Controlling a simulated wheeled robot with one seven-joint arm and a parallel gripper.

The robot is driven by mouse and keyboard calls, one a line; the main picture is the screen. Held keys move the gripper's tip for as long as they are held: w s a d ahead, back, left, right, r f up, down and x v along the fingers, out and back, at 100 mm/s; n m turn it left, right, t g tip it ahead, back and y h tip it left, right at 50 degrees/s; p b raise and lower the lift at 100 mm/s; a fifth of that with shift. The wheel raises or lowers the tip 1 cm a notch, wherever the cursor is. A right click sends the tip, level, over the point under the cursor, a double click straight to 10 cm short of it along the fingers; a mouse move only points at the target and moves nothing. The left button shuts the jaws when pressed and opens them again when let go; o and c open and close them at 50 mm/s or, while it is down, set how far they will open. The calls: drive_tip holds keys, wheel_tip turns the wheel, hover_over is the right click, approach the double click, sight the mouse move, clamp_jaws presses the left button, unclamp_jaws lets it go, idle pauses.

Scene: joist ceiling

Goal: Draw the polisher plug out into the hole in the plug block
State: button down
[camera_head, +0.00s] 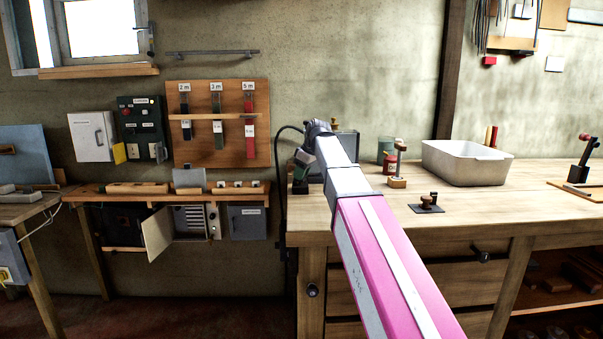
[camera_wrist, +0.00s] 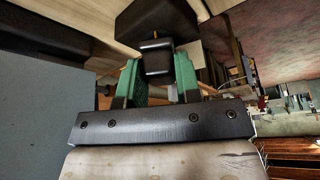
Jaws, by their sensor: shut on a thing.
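My gripper (camera_head: 306,165) is at the left end of the wooden workbench, seen past my own arm. In the wrist view its two green fingers (camera_wrist: 158,72) are shut on a small black piece, which I take to be the polisher plug (camera_wrist: 157,58). A larger black block (camera_wrist: 155,20) is right beyond the plug; I cannot tell whether they touch. In the head view a black cord (camera_head: 281,150) loops beside my gripper and hangs down the bench's left side. My arm and gripper hide the plug there. I cannot make out the plug block or its hole for certain.
A narrow wall shelf (camera_head: 150,197) is to the left, with an open cabinet door (camera_head: 157,235) below. The bench's front middle is clear.

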drive_tip(key=shift+f, duration=0.15)
drive_tip(key=shift+f, duration=0.4)
drive_tip(key=c, duration=0.7)
unclamp_jaws()
drive_tip(key=shift+c, duration=0.2)
drive_tip(key=a+v, duration=0.1)
drive_tip(key=v, duration=1.3)
drive_tip(key=shift+w+r, duration=0.35)
drive_tip(key=shift+r, duration=0.15)
